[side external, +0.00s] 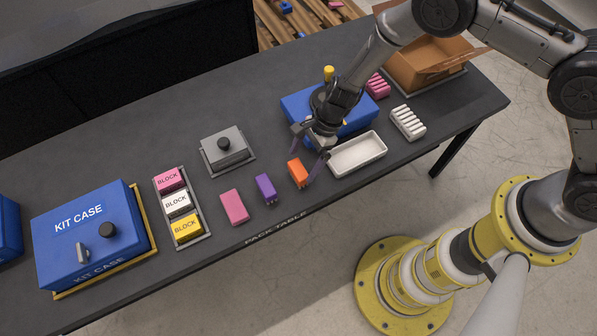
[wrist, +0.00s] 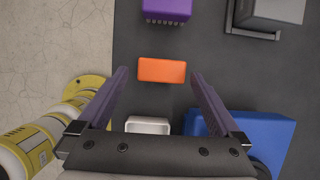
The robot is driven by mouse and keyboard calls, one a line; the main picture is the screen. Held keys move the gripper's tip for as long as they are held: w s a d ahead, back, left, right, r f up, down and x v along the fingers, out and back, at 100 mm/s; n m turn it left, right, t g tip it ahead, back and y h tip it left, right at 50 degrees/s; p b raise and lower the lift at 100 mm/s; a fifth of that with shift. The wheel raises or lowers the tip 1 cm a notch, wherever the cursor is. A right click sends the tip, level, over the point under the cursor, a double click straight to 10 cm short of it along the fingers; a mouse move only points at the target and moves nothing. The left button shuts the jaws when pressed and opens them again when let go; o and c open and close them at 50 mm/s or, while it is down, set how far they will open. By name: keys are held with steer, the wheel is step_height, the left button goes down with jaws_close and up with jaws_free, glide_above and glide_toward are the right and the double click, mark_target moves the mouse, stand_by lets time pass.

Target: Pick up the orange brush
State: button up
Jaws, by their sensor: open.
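The orange brush (side external: 298,172) lies on the dark table, between the purple brush and the white tray. In the wrist view the orange brush (wrist: 162,70) shows as a plain orange block between and slightly beyond my fingertips. My gripper (side external: 310,152) is open and empty above the table, close to the orange brush. In the wrist view my gripper (wrist: 160,72) has one finger on each side of the brush, with a gap on both sides. I cannot tell the exact height of the fingertips above the table.
A purple brush (side external: 265,188) and a pink block (side external: 234,206) lie to the left. A white tray (side external: 357,155) is close on the right, and a blue case (side external: 296,107) stands behind my gripper. A grey lidded box (side external: 226,147) stands further left. The table's front edge is near.

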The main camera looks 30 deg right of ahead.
mark_target(298, 169)
steer(key=shift+d+x, duration=0.15)
steer(key=shift+x, duration=1.3)
steer(key=shift+d+x, duration=0.2)
steer(key=shift+x, duration=1.25)
steer(key=shift+w, duration=0.15)
steer(key=c, duration=1.1)
steer(key=shift+r, duration=0.7)
steer(key=s+d+r, duration=0.8)
steer(key=s+r, duration=0.3)
steer(key=shift+s+r, duration=0.25)
steer(key=o, duration=0.7)
steer(key=c, duration=0.5)
